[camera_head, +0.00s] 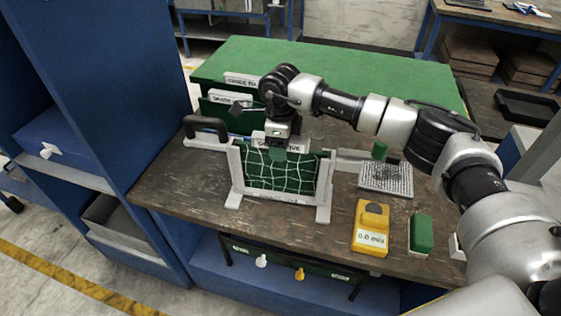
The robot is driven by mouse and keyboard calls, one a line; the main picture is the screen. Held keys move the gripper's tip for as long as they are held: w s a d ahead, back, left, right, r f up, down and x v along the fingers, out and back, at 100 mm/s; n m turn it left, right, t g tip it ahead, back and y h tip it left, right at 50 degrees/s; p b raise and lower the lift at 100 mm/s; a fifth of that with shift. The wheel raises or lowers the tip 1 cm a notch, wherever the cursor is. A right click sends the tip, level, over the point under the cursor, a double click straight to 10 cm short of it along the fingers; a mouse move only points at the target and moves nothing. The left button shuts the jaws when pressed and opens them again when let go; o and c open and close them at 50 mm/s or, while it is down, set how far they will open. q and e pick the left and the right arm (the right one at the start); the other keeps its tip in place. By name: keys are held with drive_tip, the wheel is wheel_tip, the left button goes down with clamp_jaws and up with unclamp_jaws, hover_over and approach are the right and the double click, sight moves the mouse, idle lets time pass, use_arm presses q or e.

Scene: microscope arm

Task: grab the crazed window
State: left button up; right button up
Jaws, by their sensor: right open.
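The crazed window (272,175) is a panel with white crack lines, through which green shows. It stands upright in a light grey frame (325,190) on the brown bench. My right arm comes in from the right, and its gripper (283,148) is at the top edge of the window, pointing down. The gripper is open; whether its fingers touch the window or straddle its edge cannot be told. It partly hides the label (308,147) along the top. My left gripper is out of view.
A black handle (206,124) stands left of the frame. A yellow meter (371,227), a green block (421,233) and a speckled grey plate (386,178) lie to the right. Labelled panels and a green surface (340,65) are behind. The bench (175,190) is clear at front left.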

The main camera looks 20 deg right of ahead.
clamp_jaws()
drive_tip(key=shift+r, duration=0.15)
idle(0.4)
